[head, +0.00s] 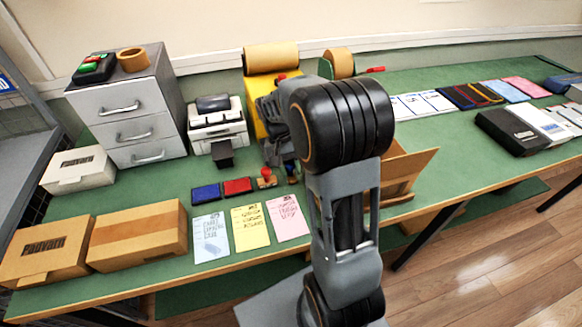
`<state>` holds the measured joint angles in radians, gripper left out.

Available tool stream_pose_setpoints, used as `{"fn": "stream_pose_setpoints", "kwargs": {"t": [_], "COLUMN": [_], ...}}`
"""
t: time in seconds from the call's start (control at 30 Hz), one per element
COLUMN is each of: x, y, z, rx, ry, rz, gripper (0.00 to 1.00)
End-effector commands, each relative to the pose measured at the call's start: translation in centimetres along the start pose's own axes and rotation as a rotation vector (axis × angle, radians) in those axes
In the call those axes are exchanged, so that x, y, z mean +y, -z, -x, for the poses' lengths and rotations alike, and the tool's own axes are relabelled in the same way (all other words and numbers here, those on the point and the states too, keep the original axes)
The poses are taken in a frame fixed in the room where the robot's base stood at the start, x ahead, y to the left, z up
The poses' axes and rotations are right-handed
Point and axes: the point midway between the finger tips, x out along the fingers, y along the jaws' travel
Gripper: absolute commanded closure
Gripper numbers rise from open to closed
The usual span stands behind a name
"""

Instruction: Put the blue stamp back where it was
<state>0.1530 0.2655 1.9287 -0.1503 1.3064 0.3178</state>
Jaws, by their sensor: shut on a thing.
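My gripper (283,158) is partly hidden behind my arm and points down over the green table. It is shut on the blue stamp (292,179), of which only a small bit shows low beside my arm. I cannot tell whether the stamp touches the table. A stamp with a red knob (265,177) stands upright just left of it. A blue ink pad (206,193) and a red ink pad (238,187) lie side by side further left.
Blue, yellow and pink paper slips (250,228) lie in front of the pads. A label printer (217,125), grey drawers (130,110) and a yellow roll dispenser (262,85) stand behind. Cardboard boxes (137,236) are at left. An open carton (405,170) is right of my arm.

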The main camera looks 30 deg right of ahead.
Motion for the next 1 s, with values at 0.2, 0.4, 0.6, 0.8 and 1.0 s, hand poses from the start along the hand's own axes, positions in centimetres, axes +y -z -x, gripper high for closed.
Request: {"fn": "stream_pose_setpoints", "kwargs": {"t": [0.2,0.4,0.6,0.8,1.0], "x": [0.0,-0.1,-0.1,-0.1,0.0], "y": [0.0,0.1,0.1,0.1,0.0], "z": [0.0,-0.3,-0.3,-0.3,0.6], "rx": [0.0,0.0,0.0,0.0,0.003], "ry": [0.0,0.0,0.0,0.0,0.001], "rz": [0.0,0.0,0.0,0.0,0.0], "gripper": [0.86,0.68,0.49,0.45,0.45]}}
